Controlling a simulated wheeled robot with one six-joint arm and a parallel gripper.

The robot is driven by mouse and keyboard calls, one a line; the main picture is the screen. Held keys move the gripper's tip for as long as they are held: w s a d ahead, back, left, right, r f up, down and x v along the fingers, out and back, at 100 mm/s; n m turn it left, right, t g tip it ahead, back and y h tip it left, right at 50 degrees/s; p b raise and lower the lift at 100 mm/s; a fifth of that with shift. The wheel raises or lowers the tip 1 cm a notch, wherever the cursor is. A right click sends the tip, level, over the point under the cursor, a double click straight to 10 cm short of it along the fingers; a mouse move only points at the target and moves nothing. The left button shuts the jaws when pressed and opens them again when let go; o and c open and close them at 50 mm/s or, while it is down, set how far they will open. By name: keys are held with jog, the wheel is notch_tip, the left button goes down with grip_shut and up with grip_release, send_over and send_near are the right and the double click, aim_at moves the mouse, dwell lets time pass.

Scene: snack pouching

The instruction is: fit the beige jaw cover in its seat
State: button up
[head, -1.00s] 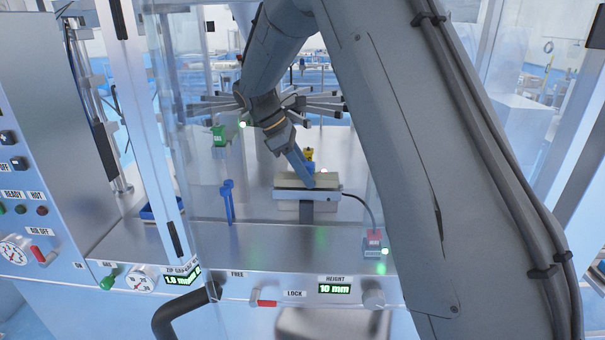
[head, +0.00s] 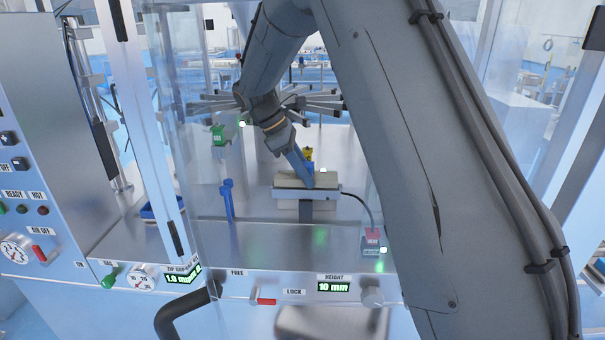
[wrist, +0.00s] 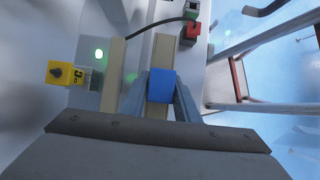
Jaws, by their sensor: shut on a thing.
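My gripper (wrist: 161,88) is shut on the blue grip block of the beige jaw cover (wrist: 163,55), one finger on each side of the block. In the head view my gripper (head: 306,182) reaches down to the jaw, and the beige cover (head: 326,183) lies along the top of the grey jaw bar (head: 325,192). The cover looks roughly in line with the bar. My fingers hide its middle, and I cannot tell whether it is fully down in its seat. A second beige strip (wrist: 113,75) runs parallel to its left in the wrist view.
A yellow knob unit (wrist: 62,74) stands beyond the jaws. A blue upright clamp (head: 228,200) and a blue tray (head: 160,210) stand left. The steel deck in front is clear.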

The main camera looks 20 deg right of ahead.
aim_at(306, 188)
jog(key=shift+f, duration=1.6)
jog(key=o, duration=1.2)
jog(key=shift+c, duration=0.2)
